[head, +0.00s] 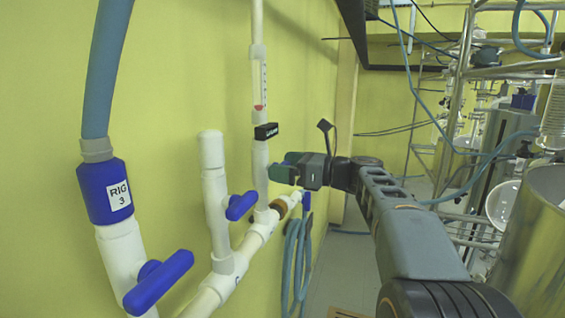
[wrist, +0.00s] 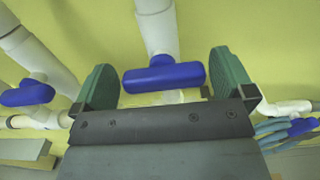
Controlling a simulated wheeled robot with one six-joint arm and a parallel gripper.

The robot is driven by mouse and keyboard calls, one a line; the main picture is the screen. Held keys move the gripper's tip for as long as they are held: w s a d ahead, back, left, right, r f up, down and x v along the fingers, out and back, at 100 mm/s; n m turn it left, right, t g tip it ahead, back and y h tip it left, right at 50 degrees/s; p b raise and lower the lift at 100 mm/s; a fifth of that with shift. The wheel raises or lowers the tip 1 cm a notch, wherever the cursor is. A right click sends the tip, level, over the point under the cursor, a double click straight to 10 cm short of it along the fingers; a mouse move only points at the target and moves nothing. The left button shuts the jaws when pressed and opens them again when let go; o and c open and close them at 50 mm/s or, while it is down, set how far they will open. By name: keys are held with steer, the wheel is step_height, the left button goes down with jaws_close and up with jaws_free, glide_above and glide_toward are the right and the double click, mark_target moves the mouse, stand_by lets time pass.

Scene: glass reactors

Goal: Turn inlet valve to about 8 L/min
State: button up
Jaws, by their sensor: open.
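In the wrist view, a blue valve handle (wrist: 165,77) lies crosswise on a white vertical pipe (wrist: 157,25). My gripper (wrist: 163,62) is open, with one green finger on each side of the handle and gaps at both ends. The scale is too small to read.
A second blue handle (head: 240,205) is on the pipe to the left, also in the wrist view (wrist: 28,93). A large blue handle (head: 158,283) is below the "RIG 3" fitting (head: 104,191). Coiled blue hose (head: 297,255) hangs right of the pipes. The yellow wall is close behind.

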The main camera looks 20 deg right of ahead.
steer(key=shift+w+a, duration=0.35)
steer(key=shift+a, duration=0.2)
steer(key=shift+f, duration=0.1)
steer(key=c, duration=0.6)
steer(key=shift+n, duration=0.3)
steer(key=shift+c, duration=0.2)
steer(key=n+b, duration=0.1)
steer(key=n, duration=0.1)
steer(key=n+b, duration=0.1)
steer(key=b, duration=0.1)
steer(key=shift+s+f+n, duration=0.15)
steer(key=shift+f+n, duration=0.05)
steer(key=shift+n, duration=0.2)
steer(key=n+b, duration=0.1)
steer(key=n, duration=0.1)
steer(key=n+b, duration=0.2)
steer(key=shift+s+a+n+b, duration=0.15)
steer(key=shift+n+b, duration=0.15)
steer(key=shift+n, duration=0.4)
